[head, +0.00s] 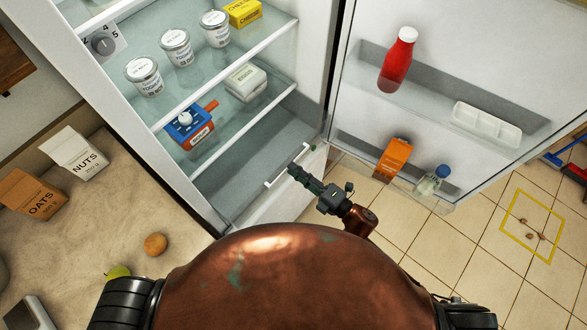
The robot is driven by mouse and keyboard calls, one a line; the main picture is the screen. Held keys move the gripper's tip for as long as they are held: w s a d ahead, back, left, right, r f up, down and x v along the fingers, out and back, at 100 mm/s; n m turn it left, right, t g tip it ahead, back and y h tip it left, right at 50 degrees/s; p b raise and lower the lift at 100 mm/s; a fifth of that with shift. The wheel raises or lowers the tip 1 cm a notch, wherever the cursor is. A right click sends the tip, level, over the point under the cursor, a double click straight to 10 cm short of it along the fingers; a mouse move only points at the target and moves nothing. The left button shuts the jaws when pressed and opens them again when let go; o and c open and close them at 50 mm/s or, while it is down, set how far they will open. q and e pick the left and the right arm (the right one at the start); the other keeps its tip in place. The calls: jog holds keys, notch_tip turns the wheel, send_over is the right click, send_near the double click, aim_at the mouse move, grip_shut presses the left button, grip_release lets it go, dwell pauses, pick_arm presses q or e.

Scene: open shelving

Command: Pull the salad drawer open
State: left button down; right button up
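The fridge stands open, and the salad drawer (262,211) is at its bottom, with a pale front. A thin white bar handle (275,179) runs along the drawer front. The drawer looks pushed in, roughly in line with the fridge front. My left gripper is not in view.
The fridge door (440,110) is swung open to the right, holding a red bottle (397,62), an orange carton (392,160) and a small bottle (433,180). Shelves above the drawer hold jars and a blue box (188,126). Tiled floor lies right; a counter (110,205) with boxes lies left.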

jog(key=v, duration=1)
jog(key=shift+s+d, duration=0.25)
jog(key=shift+d, duration=0.05)
